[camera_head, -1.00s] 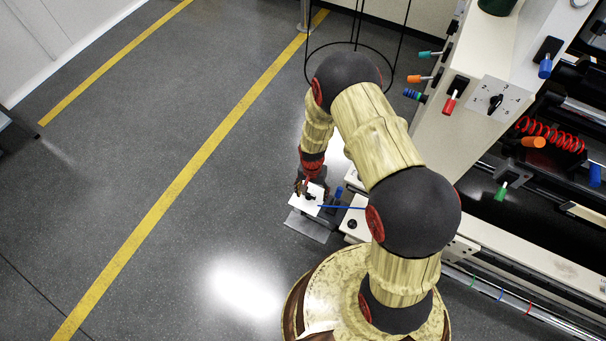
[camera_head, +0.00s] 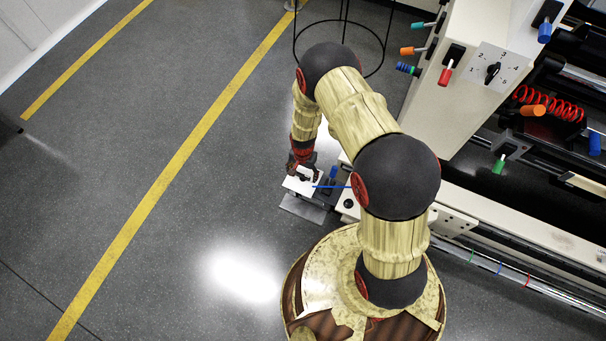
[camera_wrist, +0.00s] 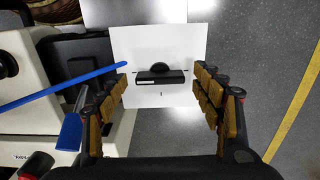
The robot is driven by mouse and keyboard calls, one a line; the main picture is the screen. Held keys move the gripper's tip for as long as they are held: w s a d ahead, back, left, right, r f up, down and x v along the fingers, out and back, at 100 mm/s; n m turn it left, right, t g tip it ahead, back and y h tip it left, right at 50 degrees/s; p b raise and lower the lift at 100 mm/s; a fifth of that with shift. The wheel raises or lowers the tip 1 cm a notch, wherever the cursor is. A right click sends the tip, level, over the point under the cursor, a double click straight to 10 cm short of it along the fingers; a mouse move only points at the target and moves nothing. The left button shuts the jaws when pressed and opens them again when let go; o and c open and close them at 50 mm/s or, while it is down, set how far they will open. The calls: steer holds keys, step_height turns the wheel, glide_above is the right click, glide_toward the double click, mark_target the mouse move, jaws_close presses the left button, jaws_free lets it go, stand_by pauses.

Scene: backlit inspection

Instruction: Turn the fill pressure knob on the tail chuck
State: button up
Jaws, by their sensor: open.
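A black knob (camera_wrist: 160,77) with a long bar grip sits on a white plate (camera_wrist: 128,45). The bar lies nearly level across the wrist view, with a small white mark at its left end. A short dark mark is on the plate below it. My gripper (camera_wrist: 161,84) is open, one finger to each side of the knob, with visible gaps between. In the head view, my gripper (camera_head: 302,166) is at the white plate (camera_head: 297,187), beside the machine's lower left end. The knob is hard to make out there.
A blue rod (camera_wrist: 65,87) reaches from the left to near my left finger. A blue lever (camera_wrist: 70,132) stands lower left. The machine (camera_head: 440,118) with a numbered dial (camera_head: 492,73) and coloured handles is at right. Open grey floor (camera_head: 120,200) lies left.

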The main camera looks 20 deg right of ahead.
steer(key=shift+c, duration=1.4)
steer(key=c, duration=0.9)
